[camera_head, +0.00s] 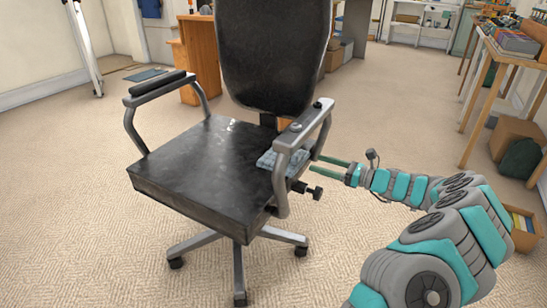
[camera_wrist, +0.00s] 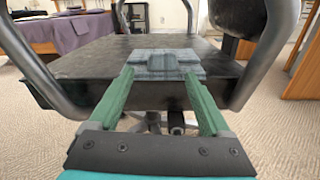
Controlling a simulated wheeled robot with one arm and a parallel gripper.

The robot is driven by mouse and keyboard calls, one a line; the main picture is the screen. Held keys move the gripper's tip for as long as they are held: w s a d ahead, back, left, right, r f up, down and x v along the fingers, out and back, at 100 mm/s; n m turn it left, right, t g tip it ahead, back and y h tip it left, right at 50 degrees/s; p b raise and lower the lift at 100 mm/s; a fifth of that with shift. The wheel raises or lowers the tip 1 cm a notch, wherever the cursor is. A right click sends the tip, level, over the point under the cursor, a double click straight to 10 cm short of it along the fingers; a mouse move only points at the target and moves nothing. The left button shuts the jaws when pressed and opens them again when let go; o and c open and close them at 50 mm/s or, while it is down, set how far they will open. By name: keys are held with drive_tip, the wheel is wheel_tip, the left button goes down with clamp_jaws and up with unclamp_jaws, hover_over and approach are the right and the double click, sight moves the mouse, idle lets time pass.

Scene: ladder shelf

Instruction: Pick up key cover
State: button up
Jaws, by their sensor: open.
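A blue-grey, flat, patterned piece that I take to be the key cover (camera_head: 267,160) lies on the black seat of an office chair (camera_head: 185,165), near the seat's right edge. In the wrist view the key cover (camera_wrist: 165,62) lies flat on the seat straight ahead, with a raised middle part. My gripper (camera_head: 316,165) is open at the right side of the chair, by the armrest. In the wrist view its two green fingers (camera_wrist: 159,76) are spread and point at the cover, with nothing between them. In the head view the armrest hides part of the cover.
The right armrest (camera_head: 290,150) loops beside the cover, and its bars frame both sides of the wrist view. An adjustment knob (camera_head: 317,193) sticks out below the seat. The backrest (camera_head: 272,55) rises behind. A wooden table (camera_head: 510,60) stands far right. Carpet around the chair is clear.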

sight(300, 158)
drive_tip(key=x, duration=0.7)
drive_tip(key=shift+w+a+f, duration=0.15)
drive_tip(key=shift+w, duration=0.25)
drive_tip(key=shift+c, duration=0.3)
drive_tip(key=c, duration=1.2)
